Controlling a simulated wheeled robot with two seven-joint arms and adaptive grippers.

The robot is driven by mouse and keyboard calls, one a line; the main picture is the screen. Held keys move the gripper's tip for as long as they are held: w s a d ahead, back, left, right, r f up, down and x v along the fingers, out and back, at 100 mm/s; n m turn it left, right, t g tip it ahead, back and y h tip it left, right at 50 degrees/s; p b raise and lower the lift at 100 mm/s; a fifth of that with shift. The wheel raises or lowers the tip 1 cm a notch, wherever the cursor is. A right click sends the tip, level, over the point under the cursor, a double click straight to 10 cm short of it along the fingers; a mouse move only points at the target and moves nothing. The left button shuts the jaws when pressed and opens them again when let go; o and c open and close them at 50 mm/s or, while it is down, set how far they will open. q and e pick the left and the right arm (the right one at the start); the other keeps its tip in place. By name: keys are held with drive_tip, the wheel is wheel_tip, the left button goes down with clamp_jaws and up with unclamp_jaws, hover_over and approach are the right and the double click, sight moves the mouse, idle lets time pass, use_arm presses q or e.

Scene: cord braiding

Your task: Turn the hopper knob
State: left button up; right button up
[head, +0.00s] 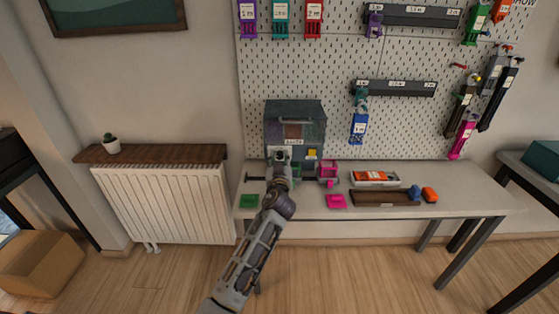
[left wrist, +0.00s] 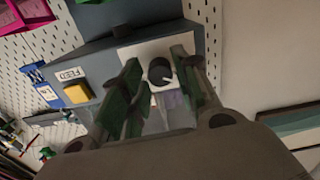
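The hopper (head: 312,112) is a dark grey box on the back of the table, against the pegboard. My left gripper (head: 282,156) is at its lower front and hides the knob in the head view. In the left wrist view, the round black knob (left wrist: 160,71) with a pale mark sits on a white plate (left wrist: 132,53). The green-padded fingers of my left gripper (left wrist: 156,78) are apart, one on each side of the knob. A gap shows on the left side; contact on the right cannot be told. My right gripper is not in view.
A yellow button (left wrist: 77,92) with a FEED label is beside the knob plate; it also shows in the head view (head: 312,153). A pink holder (head: 327,169), a brown tray (head: 382,198) and a green block (head: 249,201) are on the table (head: 455,203).

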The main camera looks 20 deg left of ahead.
use_arm(q)
clamp_jaws()
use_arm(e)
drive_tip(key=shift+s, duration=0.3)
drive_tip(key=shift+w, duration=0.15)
